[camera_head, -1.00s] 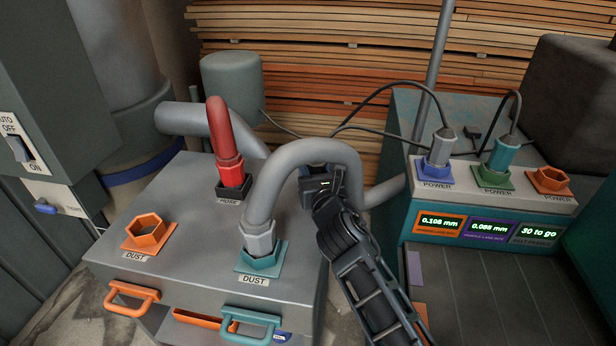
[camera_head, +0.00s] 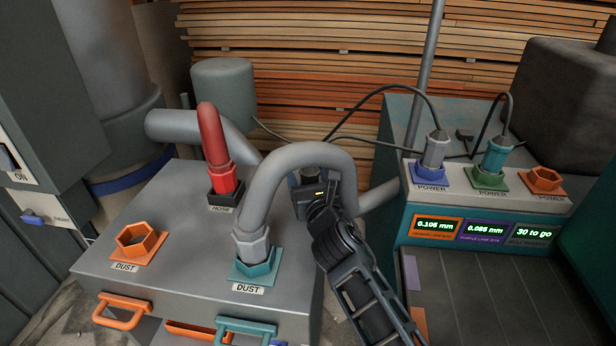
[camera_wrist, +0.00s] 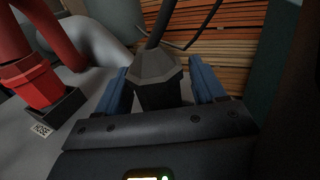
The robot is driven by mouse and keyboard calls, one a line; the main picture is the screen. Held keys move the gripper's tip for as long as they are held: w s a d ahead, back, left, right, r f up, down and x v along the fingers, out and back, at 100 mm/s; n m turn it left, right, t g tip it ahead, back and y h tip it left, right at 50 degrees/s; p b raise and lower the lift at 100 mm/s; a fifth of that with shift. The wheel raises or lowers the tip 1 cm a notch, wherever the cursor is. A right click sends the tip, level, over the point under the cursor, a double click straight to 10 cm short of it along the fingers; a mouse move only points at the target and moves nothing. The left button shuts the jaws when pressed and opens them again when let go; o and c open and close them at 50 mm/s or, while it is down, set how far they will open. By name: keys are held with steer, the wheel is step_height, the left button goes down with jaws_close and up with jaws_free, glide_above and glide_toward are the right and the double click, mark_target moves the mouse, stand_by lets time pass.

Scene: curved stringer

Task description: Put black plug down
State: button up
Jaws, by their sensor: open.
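In the wrist view a dark grey-black plug (camera_wrist: 155,68), with a black cable rising from its top, is between the two blue fingers of my gripper (camera_wrist: 161,88). The fingers are apart, with a gap visible at the right finger; contact at the left finger is unclear. What lies under the plug is hidden by the gripper body. In the head view my gripper (camera_head: 316,184) is just behind and right of the grey arched hose, over the right back of the grey cabinet (camera_head: 180,215). The plug is not clearly visible there.
The grey hose (camera_head: 300,155) arches close to my gripper from the teal DUST socket (camera_head: 255,270). A red hose (camera_head: 212,135) stands in the black HOSE socket. The orange DUST socket (camera_head: 138,240) is empty. At right, POWER sockets hold a grey plug (camera_head: 435,150) and teal plug (camera_head: 496,155); the orange socket (camera_head: 546,180) is empty.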

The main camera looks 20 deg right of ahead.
steer(key=shift+r, duration=0.25)
steer(key=s+a, duration=0.1)
steer(key=s, duration=1.1)
steer(key=shift+a+p, duration=0.4)
steer(key=shift+f, duration=0.15)
steer(key=s+a+f+m+g+y, duration=0.1)
steer(key=s+f+m, duration=0.2)
steer(key=s+m, duration=0.7)
steer(key=s+a+f+m+g+y, duration=0.1)
steer(key=s+f+m+y, duration=0.15)
steer(key=s+m, duration=0.75)
steer(key=s+d+r+m, duration=0.1)
steer(key=s+r+m, duration=0.3)
steer(key=s+m, duration=0.3)
steer(key=s+d+r+m+g, duration=0.1)
steer(key=s+r+m, duration=0.2)
steer(key=s+m, duration=0.4)
steer(key=s, duration=0.8)
steer(key=shift+s+r+h, duration=0.15)
steer(key=shift+r+h, duration=0.2)
steer(key=shift+r, duration=0.05)
steer(key=shift+d, duration=0.1)
